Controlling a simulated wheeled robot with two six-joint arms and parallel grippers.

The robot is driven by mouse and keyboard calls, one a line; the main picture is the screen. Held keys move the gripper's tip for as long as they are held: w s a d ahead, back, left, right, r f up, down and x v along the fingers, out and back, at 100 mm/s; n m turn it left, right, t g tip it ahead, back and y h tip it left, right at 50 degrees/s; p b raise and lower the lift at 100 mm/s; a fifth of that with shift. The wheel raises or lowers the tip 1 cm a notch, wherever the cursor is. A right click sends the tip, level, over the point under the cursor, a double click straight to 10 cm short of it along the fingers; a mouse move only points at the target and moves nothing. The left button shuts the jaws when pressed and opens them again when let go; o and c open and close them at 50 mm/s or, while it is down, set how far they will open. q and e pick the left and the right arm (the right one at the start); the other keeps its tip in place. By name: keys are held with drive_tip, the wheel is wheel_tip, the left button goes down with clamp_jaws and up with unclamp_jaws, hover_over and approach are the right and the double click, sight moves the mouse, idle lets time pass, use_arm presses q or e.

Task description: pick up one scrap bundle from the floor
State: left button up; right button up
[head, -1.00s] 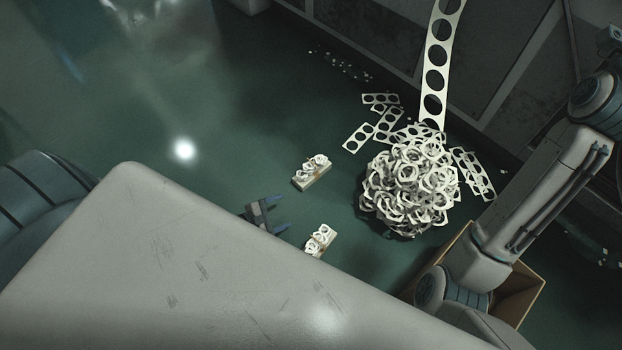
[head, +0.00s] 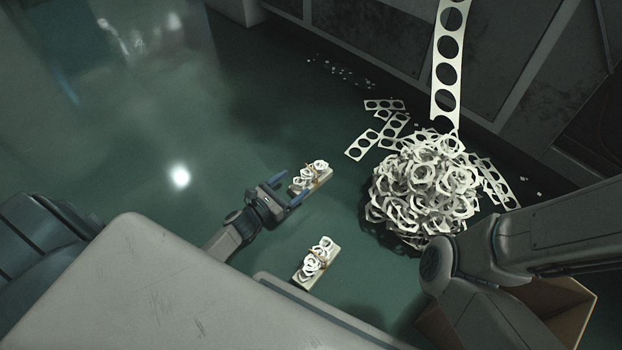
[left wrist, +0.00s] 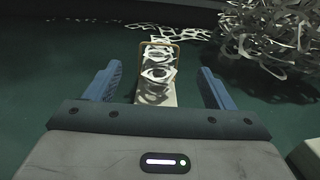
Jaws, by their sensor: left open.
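Two scrap bundles lie on the green floor, each a pale flat block with white punched rings on it and a thin band around it. My left gripper (head: 284,190) is open, its blue fingers pointing at the far bundle (head: 312,178). In the left wrist view that bundle (left wrist: 157,75) lies ahead, centred between the open fingers (left wrist: 160,88), and nothing is gripped. The near bundle (head: 316,262) lies closer to my body, below the left gripper in the head view. My right arm is at the right; its gripper does not show.
A big heap of white scrap rings (head: 424,188) stands right of the bundles, with loose punched strips (head: 363,145) behind it. A punched strip (head: 447,60) hangs above the heap. A cardboard box (head: 568,312) is at lower right. The floor at left is clear.

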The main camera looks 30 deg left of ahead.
sight(303, 173)
use_arm(q)
drive_tip(key=b+x, duration=0.2)
drive_tip(key=x, duration=0.2)
drive_tip(key=shift+w, duration=0.15)
drive_tip(key=shift+w+d+r, duration=0.1)
drive_tip(key=shift+w+d, duration=0.05)
drive_tip(key=shift+w, duration=0.35)
drive_tip(key=c, duration=1.2)
